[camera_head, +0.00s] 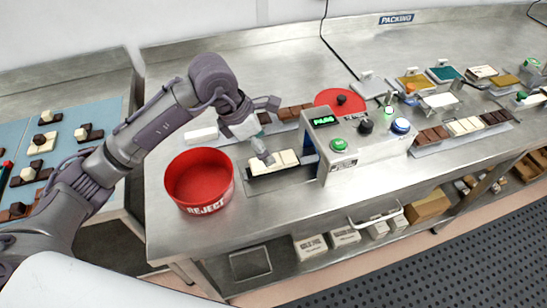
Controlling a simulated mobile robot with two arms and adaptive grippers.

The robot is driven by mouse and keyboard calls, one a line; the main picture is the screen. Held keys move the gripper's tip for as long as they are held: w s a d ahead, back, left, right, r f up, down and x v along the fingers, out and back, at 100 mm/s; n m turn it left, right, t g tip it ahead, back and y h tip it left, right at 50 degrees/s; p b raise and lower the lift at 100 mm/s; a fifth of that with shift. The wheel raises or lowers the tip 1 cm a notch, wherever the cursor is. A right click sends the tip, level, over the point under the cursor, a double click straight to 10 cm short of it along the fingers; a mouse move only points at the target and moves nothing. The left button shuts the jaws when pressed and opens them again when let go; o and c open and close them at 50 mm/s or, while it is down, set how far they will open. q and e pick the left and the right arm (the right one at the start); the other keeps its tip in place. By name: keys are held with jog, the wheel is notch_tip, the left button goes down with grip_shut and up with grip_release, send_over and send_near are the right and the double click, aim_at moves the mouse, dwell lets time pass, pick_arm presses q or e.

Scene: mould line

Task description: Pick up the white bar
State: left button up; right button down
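A white segmented bar (284,158) lies on a dark tray (258,184) in front of the left end of the grey machine. My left gripper (268,131) hangs above and behind this bar with its fingers spread wide and nothing seen between them. Its lower finger overlaps the bar's left part in the picture; I cannot tell whether it touches. Another plain white block (201,135) lies on the bench left of the gripper. My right gripper is not in view.
A red REJECT bin (198,181) stands left of the tray. The grey machine (355,143) with buttons stands to its right. A brown bar (292,112) and a red disc (340,101) lie behind. More bars (462,127) lie at the right. The bench front is clear.

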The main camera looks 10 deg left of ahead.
pick_arm(q)
jog(key=p+x, duration=0.2)
jog(key=x, duration=0.2)
jog(key=shift+a+f, duration=0.1)
jog(key=shift+a, duration=0.05)
jog(key=shift+w+f, duration=0.15)
jog(key=shift+f, duration=0.4)
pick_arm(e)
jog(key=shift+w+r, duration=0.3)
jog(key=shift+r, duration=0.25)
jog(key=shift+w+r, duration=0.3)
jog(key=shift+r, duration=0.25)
pick_arm(q)
jog(key=shift+c, duration=1.1)
jog(key=c, duration=1)
jog(key=shift+c, duration=0.2)
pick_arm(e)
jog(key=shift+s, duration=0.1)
pick_arm(q)
jog(key=shift+r, duration=0.1)
